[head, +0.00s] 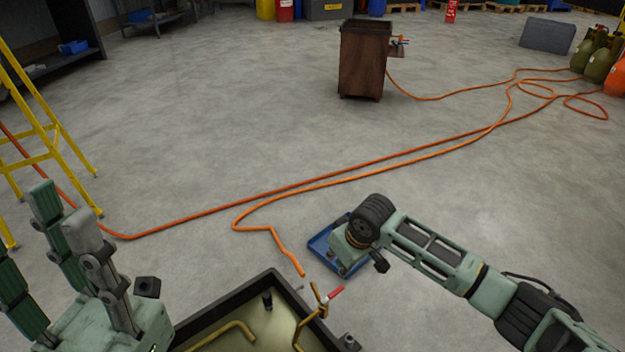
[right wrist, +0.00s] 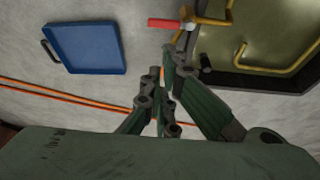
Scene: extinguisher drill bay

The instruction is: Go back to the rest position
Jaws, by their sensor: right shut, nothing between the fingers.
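My right gripper (right wrist: 160,66) is shut with nothing in it. Its jointed green fingers come together in the right wrist view, above the floor between a blue tray and a dark-rimmed pan. In the head view my right arm reaches in from the right and its end (head: 352,246) hangs over the blue tray (head: 318,247), hiding part of it; its fingertips are hidden there. My left gripper (head: 64,208) stands at the lower left of the head view, its fingers upward and spread apart, with nothing between them.
The dark-rimmed pan (head: 225,308) with gold pipes and a red-handled valve (head: 335,295) is close in front. An orange hose (head: 330,182) crosses the floor. A yellow ladder (head: 45,130) stands left, a rusty brown bin (head: 362,65) farther back.

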